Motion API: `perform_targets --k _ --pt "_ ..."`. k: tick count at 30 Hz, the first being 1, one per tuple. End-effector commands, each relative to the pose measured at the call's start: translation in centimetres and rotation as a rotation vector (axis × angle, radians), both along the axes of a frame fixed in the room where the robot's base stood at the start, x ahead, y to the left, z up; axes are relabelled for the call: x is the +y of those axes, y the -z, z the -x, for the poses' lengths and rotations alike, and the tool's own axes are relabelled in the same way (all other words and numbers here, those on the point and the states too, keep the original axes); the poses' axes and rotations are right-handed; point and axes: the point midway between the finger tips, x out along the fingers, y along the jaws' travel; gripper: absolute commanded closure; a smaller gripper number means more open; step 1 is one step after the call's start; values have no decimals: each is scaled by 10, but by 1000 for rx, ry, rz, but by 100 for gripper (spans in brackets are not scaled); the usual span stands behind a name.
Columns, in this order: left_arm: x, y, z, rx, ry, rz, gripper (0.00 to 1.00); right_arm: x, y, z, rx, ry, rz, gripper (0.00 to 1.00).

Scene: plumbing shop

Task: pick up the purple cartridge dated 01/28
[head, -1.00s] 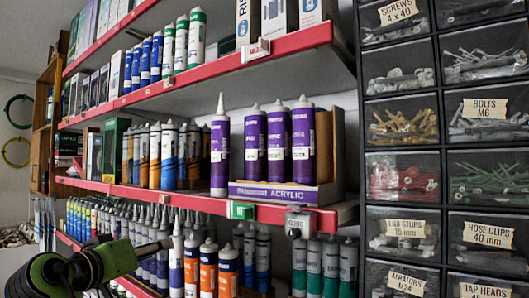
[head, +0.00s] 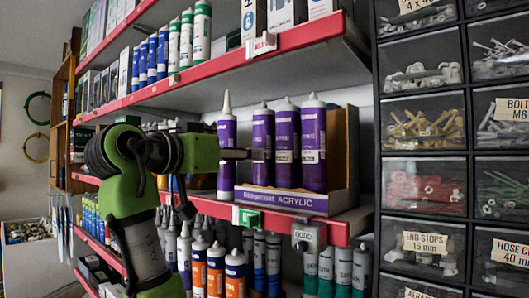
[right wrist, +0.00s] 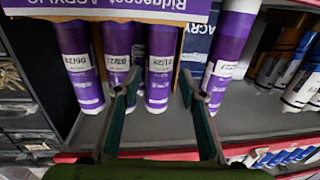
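Several purple cartridges stand nozzle-up at the shelf's front. The one whose label appears to read 01/28 (head: 263,130) is leftmost of those in the purple-fronted tray (head: 280,200). It shows in the right wrist view (right wrist: 159,65), which is upside down. Two more purple cartridges (head: 287,140) (head: 313,140) stand beside it; another purple cartridge (head: 227,130) stands outside the tray, to the left. My right gripper (head: 240,153) points at the tray from the left; its open fingers (right wrist: 159,80) appear either side of the 01/28 cartridge, apparently short of it. My left gripper is not seen.
The red-edged upper shelf (head: 240,62) hangs over the cartridges. Orange cartridges (head: 216,270) stand on the shelf below. Drawers of small parts (head: 425,180) stand at the right. A green tag (head: 249,218) is on the shelf edge.

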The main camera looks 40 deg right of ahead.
Motion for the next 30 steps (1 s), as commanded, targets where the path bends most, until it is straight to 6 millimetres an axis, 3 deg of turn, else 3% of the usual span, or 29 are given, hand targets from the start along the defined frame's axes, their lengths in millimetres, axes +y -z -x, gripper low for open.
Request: perform_targets --k 12,21,22,26,30 --pt "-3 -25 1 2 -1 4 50 -49 4 -7 1 2 1 62" --pt "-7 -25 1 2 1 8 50 -54 6 -9 0 0 0 62" --pt "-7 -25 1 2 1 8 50 -54 6 -9 0 0 0 65" --pt "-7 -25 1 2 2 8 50 -54 6 -9 0 0 0 98" --pt "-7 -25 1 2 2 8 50 -54 4 -8 -2 0 4 100"
